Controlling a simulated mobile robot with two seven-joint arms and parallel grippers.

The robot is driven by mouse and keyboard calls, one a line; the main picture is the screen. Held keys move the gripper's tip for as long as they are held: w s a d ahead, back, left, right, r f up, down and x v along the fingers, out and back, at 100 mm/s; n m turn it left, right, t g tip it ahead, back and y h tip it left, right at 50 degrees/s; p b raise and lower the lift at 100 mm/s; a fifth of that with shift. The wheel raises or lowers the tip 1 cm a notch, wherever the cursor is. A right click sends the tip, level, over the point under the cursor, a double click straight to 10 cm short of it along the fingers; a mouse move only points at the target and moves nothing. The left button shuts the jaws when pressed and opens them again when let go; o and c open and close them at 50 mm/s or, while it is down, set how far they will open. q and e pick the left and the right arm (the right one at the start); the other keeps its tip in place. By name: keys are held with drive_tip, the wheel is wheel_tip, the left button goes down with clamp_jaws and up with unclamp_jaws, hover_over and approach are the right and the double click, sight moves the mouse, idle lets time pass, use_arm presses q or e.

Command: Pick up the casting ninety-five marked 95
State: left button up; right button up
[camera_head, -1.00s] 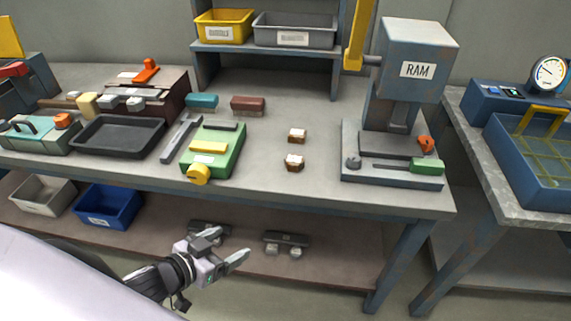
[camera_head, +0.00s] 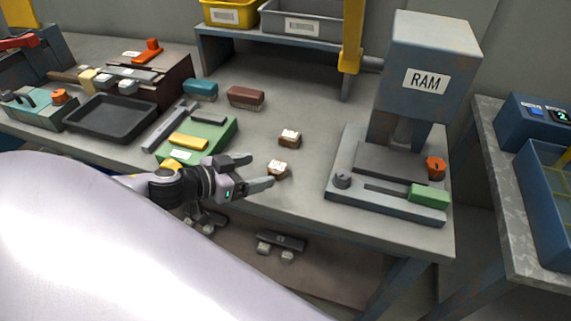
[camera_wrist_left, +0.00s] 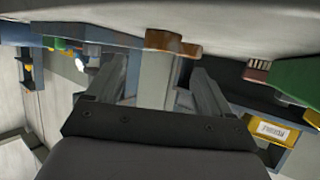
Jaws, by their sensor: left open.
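Two small brown castings with white tops lie on the bench: a far casting (camera_head: 290,138) and a near casting (camera_head: 278,168). Their markings are too small to read, so I cannot tell which is 95. My left gripper (camera_head: 261,171) is open and empty, its fingers pointing right, just left of the near casting. One fingertip overlaps the near casting's lower edge in the picture; contact cannot be told. In the left wrist view, brown casting shapes (camera_wrist_left: 172,42) show beyond the open fingers (camera_wrist_left: 160,82). My right gripper is not in view.
A green fixture (camera_head: 220,132) with a yellow bar stands left of the castings. The press marked RAM (camera_head: 425,80) stands to the right. A dark red brush-like block (camera_head: 246,97) lies behind. The bench (camera_head: 300,200) is clear around the castings.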

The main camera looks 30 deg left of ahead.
sight(273, 168)
use_arm(q)
drive_tip(key=shift+f+p+x, duration=0.2)
drive_tip(key=shift+p+x, duration=0.1)
drive_tip(key=shift+x, duration=3)
drive_tip(key=shift+s, duration=0.1)
drive_tip(key=c, duration=1.1)
